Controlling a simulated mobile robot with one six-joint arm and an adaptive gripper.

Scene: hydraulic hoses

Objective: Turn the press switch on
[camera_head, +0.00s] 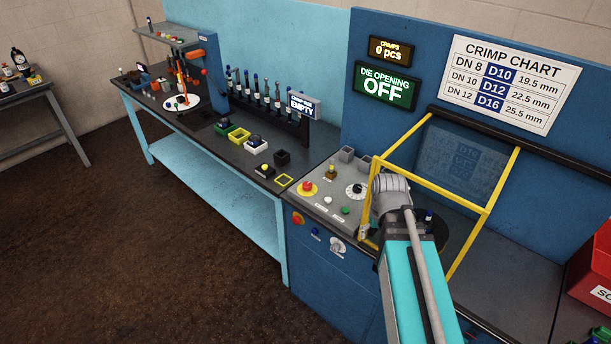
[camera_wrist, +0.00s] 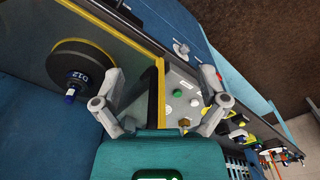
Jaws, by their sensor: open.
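The press (camera_head: 330,275) has a blue front and a grey control panel. A grey rotary switch on a pale plate (camera_head: 338,246) sits on its front face and looks like the press switch; it also shows at the top of the wrist view (camera_wrist: 181,48). I cannot read its label or setting. The green display (camera_head: 387,84) reads "DIE OPENING OFF". My gripper (camera_wrist: 160,76) is open and empty, with the control panel beyond its fingers and the switch farther off, apart from it. In the head view my wrist mostly hides the gripper.
A yellow-framed clear guard (camera_head: 458,175) stands close beside my wrist. The panel carries a red button (camera_head: 306,187), a dial (camera_head: 356,190) and a green button (camera_head: 345,210). A red box (camera_head: 592,265) is at right. Floor before the press front is clear.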

